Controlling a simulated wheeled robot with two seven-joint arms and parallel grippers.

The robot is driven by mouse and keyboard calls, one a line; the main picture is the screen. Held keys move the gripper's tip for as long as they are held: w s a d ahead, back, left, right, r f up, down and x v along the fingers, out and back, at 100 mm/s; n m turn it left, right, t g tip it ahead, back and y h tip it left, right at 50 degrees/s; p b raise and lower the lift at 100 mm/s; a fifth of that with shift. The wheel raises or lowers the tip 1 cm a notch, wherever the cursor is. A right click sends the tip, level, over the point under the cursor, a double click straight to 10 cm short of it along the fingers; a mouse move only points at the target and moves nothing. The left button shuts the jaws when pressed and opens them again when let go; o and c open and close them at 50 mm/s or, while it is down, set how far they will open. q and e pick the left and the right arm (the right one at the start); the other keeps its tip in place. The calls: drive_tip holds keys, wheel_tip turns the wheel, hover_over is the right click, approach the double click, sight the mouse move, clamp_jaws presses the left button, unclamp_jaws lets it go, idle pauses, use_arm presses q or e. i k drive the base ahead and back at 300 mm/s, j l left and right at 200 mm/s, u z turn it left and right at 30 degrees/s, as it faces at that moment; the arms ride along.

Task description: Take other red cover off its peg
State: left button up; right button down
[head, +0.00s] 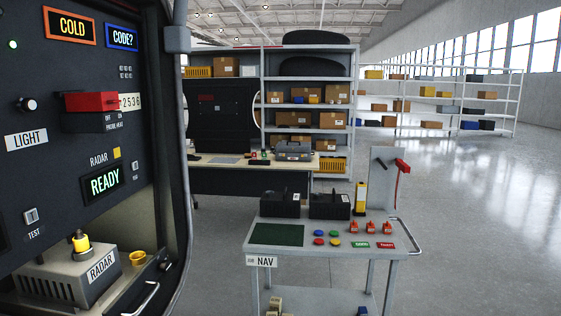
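A red piece that looks like a cover (402,166) hangs at the right edge of the grey upright board (383,180) on the cart. A thin dark red strip hangs below it; the peg itself is too small to make out. Neither of my grippers shows in the head view.
The NAV cart (262,262) carries two black boxes (330,206), a yellow device (360,198), red, blue and yellow discs, and several small red pieces (371,228). The panel's frame (178,150) stands close at left. A workbench (225,178) and shelves stand behind. Floor (470,240) is clear at right.

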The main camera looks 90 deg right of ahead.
sight(402, 166)
drive_tip(key=z, duration=3.55)
drive_tip(key=i+l, duration=0.65)
drive_tip(key=i, duration=0.2)
drive_tip(key=i+l, duration=0.65)
drive_tip(key=i, duration=0.15)
drive_tip(key=i+l, duration=0.65)
drive_tip(key=i, duration=0.2)
